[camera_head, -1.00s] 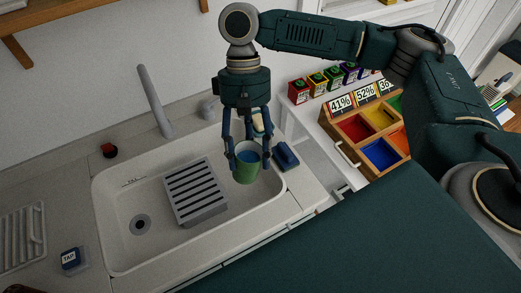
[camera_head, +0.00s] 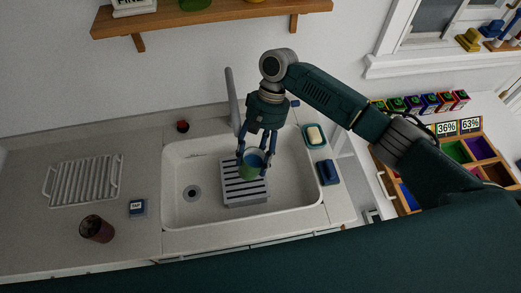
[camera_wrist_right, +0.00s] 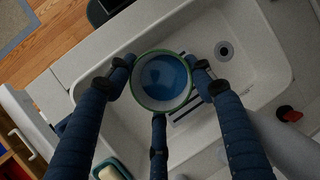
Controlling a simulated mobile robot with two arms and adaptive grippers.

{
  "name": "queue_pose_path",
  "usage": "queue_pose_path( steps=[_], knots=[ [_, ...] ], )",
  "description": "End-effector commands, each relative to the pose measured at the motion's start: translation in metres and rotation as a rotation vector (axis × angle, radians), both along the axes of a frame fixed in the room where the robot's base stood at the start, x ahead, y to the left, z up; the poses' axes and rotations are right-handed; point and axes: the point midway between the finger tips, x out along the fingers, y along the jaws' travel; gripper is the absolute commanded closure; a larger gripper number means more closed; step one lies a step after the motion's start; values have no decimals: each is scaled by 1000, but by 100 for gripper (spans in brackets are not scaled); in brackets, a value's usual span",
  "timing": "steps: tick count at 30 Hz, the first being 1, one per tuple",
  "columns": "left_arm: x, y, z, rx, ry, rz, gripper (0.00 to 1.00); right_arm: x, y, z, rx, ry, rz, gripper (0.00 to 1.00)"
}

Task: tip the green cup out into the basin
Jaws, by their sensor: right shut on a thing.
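The green cup (camera_head: 249,171) is held by my right gripper (camera_head: 254,154) over the right part of the white basin (camera_head: 180,214). The cup is close to upright, and blue contents show inside it. In the right wrist view the cup (camera_wrist_right: 161,106) sits between the three fingers of the gripper (camera_wrist_right: 162,82), with blue liquid (camera_wrist_right: 163,77) inside. A grey slatted rack (camera_head: 244,198) is in the basin below the cup. My left gripper is not in view.
The drain (camera_head: 192,193) is left of the rack. The faucet (camera_head: 233,98) rises behind the basin. A soap dish (camera_head: 314,136) and blue sponge (camera_head: 328,172) lie to the right. A dark red cup (camera_head: 97,229), a tag marked TAP (camera_head: 137,208) and a draining rack (camera_head: 84,181) are left.

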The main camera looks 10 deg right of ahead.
Motion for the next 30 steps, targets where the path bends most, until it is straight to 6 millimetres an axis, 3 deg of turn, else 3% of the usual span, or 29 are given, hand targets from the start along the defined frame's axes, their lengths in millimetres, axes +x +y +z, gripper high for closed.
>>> queue_pose_path(
  steps=[30],
  knots=[
    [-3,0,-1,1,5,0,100,0,0,-48,139,-17,-1,84]
  ],
)
